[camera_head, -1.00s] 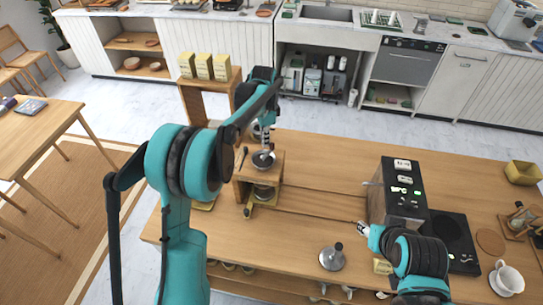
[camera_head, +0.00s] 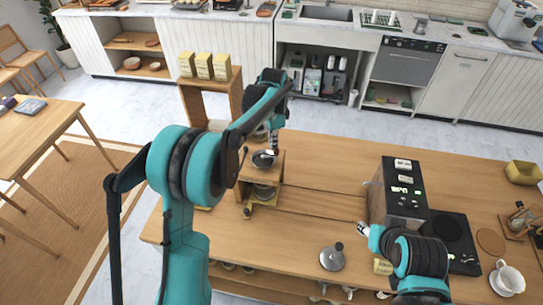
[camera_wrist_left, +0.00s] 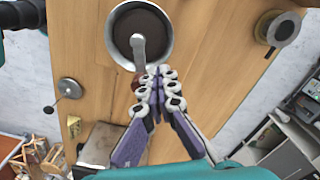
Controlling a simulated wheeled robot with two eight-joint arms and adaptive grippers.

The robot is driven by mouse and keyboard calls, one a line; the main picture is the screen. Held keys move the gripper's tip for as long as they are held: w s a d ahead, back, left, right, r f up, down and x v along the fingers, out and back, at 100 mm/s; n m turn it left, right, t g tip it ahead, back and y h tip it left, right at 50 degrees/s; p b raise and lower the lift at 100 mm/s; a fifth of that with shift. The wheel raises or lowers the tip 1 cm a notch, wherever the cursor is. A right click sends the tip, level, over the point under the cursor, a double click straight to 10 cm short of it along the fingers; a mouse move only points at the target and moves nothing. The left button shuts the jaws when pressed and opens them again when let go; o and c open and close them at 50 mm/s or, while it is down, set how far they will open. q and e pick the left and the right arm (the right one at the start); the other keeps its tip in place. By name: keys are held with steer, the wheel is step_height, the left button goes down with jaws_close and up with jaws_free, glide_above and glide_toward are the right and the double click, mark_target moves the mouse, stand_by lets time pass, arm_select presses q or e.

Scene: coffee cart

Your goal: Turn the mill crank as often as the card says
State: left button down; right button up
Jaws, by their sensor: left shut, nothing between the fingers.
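The mill (camera_head: 277,168) is a wooden box with a grey metal bowl on top, left of centre on the counter in the head view. In the left wrist view, its round bowl (camera_wrist_left: 113,30) is at the top, with a grey crank arm (camera_wrist_left: 138,50) reaching from it toward my fingers. A reddish knob shows partly behind the fingers. My left gripper (camera_head: 272,150) is above the mill; its fingers (camera_wrist_left: 160,75) are shut and empty beside the crank's end. Whether they touch is unclear. My right gripper (camera_head: 363,229) is near the black machine; its jaw state is unclear. I cannot identify a readable count card.
A black machine (camera_head: 400,205) with small white labels stands right of the mill. A metal funnel-like piece (camera_head: 332,258) is near the front edge. A white cup (camera_head: 507,279) is at far right. A wooden stand with yellow packs (camera_head: 204,66) is behind. Counter between mill and machine is mostly clear.

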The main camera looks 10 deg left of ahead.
arm_select(q)
steer(key=shift+s+d, duration=0.15)
steer(key=shift+d, duration=0.05)
steer(key=shift+s+d, duration=0.25)
steer(key=shift+w, duration=0.1)
steer(key=shift+w+a, duration=0.1)
steer(key=shift+w, duration=0.4)
step_height(320, 180, up, 7)
steer(key=p, duration=0.4)
stand_by(0.4)
stand_by(0.4)
